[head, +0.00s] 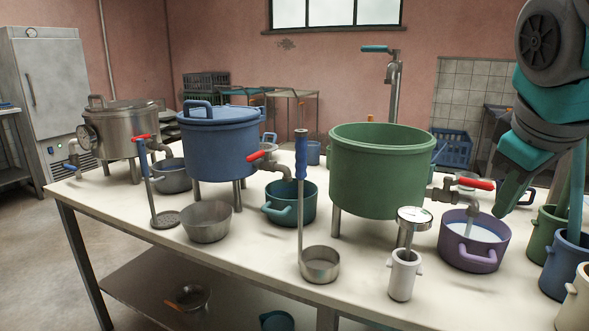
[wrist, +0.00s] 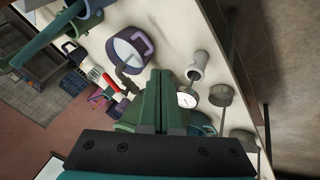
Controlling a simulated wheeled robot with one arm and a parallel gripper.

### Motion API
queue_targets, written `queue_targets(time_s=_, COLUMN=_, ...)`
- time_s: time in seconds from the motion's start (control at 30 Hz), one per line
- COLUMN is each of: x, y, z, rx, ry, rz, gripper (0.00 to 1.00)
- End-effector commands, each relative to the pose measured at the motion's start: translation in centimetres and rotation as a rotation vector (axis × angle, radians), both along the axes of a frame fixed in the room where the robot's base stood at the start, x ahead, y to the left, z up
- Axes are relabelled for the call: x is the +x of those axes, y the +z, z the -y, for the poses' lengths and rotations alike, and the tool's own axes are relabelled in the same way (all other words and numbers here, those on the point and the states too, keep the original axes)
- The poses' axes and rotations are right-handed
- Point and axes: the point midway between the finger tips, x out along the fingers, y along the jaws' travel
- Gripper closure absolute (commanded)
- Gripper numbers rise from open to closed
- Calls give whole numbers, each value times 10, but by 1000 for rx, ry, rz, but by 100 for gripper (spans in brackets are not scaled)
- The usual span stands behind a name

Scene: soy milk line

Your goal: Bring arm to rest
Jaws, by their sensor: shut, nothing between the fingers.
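My gripper (head: 504,205) hangs at the right of the head view, above the far right of the table and near the purple pot. In the wrist view its two green fingers (wrist: 161,78) are together, with nothing between them. The purple pot (head: 455,255) stands on the table with white liquid in it, under the tap of the large green pot (head: 375,180). The purple pot also shows in the wrist view (wrist: 118,66), apart from the fingers.
A dial thermometer (head: 413,218) stands in a white cup (head: 403,283). A ladle (head: 301,160) stands upright near the table's front edge. A blue pot (head: 218,150) and a steel pot (head: 122,140) stand to the left. Several small pots crowd the right edge, including a blue one (head: 566,270).

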Motion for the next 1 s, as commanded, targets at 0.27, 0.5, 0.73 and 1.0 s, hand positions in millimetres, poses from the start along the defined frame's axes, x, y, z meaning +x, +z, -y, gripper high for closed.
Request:
queue_targets(time_s=0.27, x=1, y=-61, z=-36, rx=26, ry=10, rz=-99, gripper=100)
queue_targets(time_s=0.5, x=-20, y=-164, z=-81, rx=104, ry=-35, rz=-261, gripper=100)
queue_targets(time_s=0.73, x=-75, y=-269, z=-117, rx=215, ry=-172, rz=-440, gripper=100)
queue_targets(time_s=1.0, x=-129, y=-334, z=-137, rx=299, ry=-329, rz=-558, gripper=100)
